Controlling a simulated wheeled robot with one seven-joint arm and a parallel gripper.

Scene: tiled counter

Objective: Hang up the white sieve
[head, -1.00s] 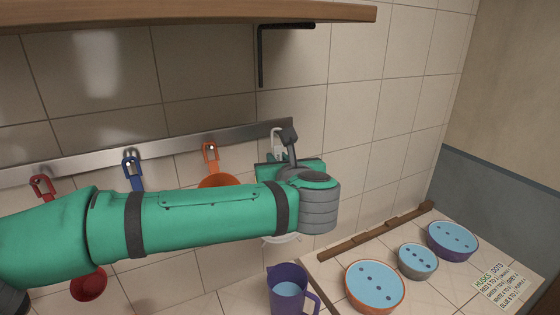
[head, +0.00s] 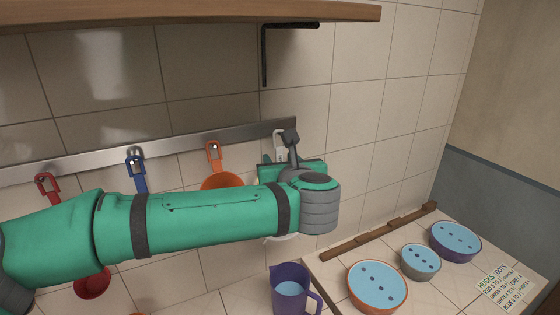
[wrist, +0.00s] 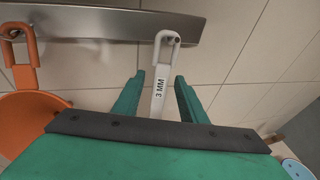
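The white sieve's handle (wrist: 158,88), labelled "3 MM", stands upright against the tiles in the wrist view. Its top loop is at a hook on the steel rail (wrist: 100,18) and appears to be around it. My gripper (wrist: 160,82) is open, one green finger on each side of the handle, with a gap showing on both sides. In the head view the handle (head: 279,141) shows at the rail's right end, beside my gripper (head: 270,160). A sliver of the white bowl (head: 283,238) shows under my arm; the rest is hidden.
Orange (head: 214,157), blue (head: 138,175) and red (head: 48,187) handled utensils hang along the rail to the left. A wooden shelf (head: 190,17) with a black bracket is above. Below stand a purple jug (head: 283,275) and several dotted bowls (head: 377,287). Wall right of the rail is clear.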

